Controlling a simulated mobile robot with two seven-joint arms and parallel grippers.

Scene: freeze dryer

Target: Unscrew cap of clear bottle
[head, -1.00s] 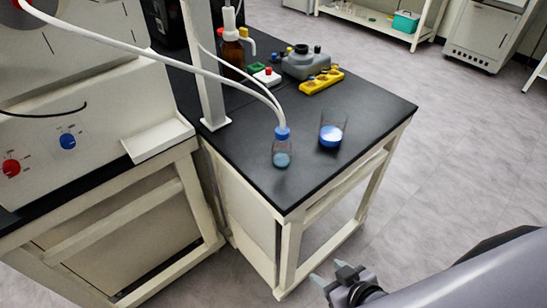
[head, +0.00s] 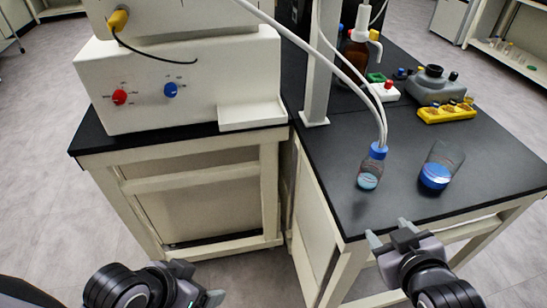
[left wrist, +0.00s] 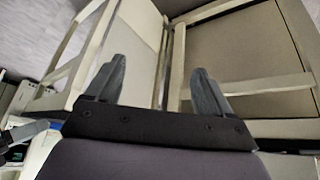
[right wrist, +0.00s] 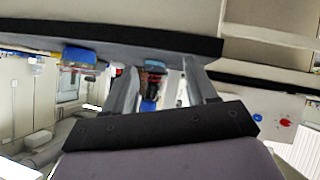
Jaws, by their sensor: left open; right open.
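The clear bottle (head: 368,178) stands upright near the front left edge of the black bench top. It holds pale blue liquid, and its blue cap (head: 379,151) is on, with white tubes running up from it. My right gripper (head: 390,231) is open and empty in front of the bench edge, apart from the bottle. In the right wrist view, which looks upside down, the bottle seems to show between the open fingers (right wrist: 160,70), but this is unclear. My left gripper (head: 201,284) is open and empty, low in front of the left-hand bench. Its fingers (left wrist: 158,75) face the bench frame.
A yellow rack (head: 447,113), grey device (head: 432,86) and amber bottle (head: 354,60) stand farther back. A white machine (head: 190,85) fills the left bench.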

